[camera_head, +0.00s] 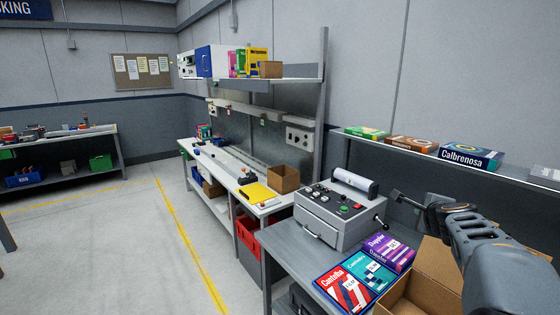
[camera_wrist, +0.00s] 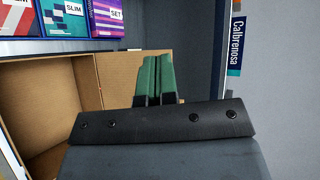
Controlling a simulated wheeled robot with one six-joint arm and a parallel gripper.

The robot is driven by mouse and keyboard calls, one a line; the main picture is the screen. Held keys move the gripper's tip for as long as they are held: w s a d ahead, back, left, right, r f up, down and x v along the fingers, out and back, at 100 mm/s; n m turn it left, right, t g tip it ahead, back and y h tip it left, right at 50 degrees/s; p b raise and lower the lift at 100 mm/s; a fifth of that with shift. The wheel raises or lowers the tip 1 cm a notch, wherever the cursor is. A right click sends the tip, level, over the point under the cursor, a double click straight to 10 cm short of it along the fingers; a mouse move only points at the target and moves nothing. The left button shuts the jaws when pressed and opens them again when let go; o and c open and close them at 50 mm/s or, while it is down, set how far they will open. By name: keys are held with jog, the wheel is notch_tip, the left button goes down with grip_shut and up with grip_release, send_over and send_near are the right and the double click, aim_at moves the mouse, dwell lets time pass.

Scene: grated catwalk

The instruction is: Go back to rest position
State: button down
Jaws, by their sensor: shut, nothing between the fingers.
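My gripper (camera_head: 398,195) is held out to the left at the end of my arm, above the grey table at the right of the head view. In the wrist view its green fingers (camera_wrist: 157,62) are together, with nothing between them. An open cardboard box (camera_head: 396,306) stands on the table below my arm, partly hidden by it. The box also shows in the wrist view (camera_wrist: 45,90), behind and left of the fingers.
Red, teal and purple boxes (camera_head: 390,250) lie beside the cardboard box. A grey control machine (camera_head: 338,215) stands behind them. A wall shelf (camera_head: 420,155) with several boxes, including Calbrenosa (camera_head: 471,157), runs behind my arm. Open floor (camera_head: 110,245) lies at the left.

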jog(key=s+a+f+n+g+y, duration=0.4)
jog(key=a+f+n, duration=0.3)
jog(key=a+n, duration=0.4)
jog(key=s+a+f+n+g+b, duration=0.1)
jog(key=s+a+f+n+g, duration=0.1)
jog(key=s+a+n, duration=0.4)
jog(key=s+a+f+n+g+b, duration=0.1)
jog(key=s+a+f+n, duration=0.4)
jog(key=s+a, duration=0.3)
jog(key=shift+s+n+g, duration=0.4)
jog(key=shift+s+n, duration=0.4)
jog(key=shift+s, duration=0.45)
